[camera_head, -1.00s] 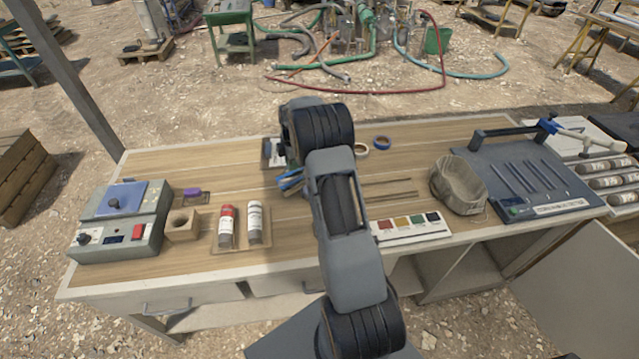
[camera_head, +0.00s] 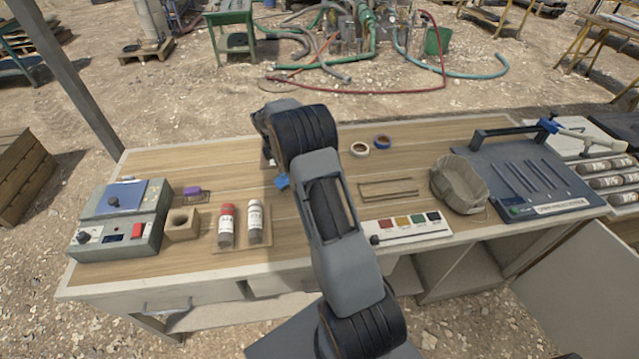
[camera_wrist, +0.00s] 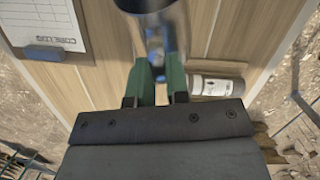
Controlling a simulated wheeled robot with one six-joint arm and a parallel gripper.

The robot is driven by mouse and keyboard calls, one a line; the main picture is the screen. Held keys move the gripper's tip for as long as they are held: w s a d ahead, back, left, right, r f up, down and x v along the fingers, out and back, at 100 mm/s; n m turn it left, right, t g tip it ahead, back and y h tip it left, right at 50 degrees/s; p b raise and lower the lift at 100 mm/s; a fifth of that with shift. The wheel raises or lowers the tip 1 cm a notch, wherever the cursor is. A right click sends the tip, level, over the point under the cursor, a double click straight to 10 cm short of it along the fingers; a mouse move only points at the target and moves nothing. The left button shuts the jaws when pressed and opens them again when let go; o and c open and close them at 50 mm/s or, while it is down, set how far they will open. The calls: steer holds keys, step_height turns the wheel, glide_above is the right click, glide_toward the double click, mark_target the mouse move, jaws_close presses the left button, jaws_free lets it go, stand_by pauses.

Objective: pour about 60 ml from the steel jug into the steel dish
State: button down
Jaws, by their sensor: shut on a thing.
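In the wrist view my gripper (camera_wrist: 157,75) has its two green fingers closed around a shiny steel piece. I take this to be the steel jug (camera_wrist: 173,32), held at the top of that view. Its upper part is cut off by the frame edge, so its contents and exact tilt cannot be told. In the head view my arm hides the gripper and the jug. I cannot make out the steel dish in either current view.
A grey instrument box (camera_head: 120,220) and a wooden block (camera_head: 181,224) are farther left. A clipboard (camera_wrist: 40,30) shows below my wrist.

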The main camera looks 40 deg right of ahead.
steer(key=shift+a+f+h, duration=0.1)
steer(key=shift+h, duration=0.2)
steer(key=shift+w+a+f+h+b, duration=0.1)
steer(key=shift+f+h+b, duration=0.3)
steer(key=shift+f+b, duration=0.15)
steer(key=shift+a+f+g+h+b, duration=0.3)
steer(key=shift+a+f+h+b, duration=0.1)
steer(key=shift+f+b, duration=0.05)
steer(key=shift+w+a+r, duration=0.1)
stand_by(1.0)
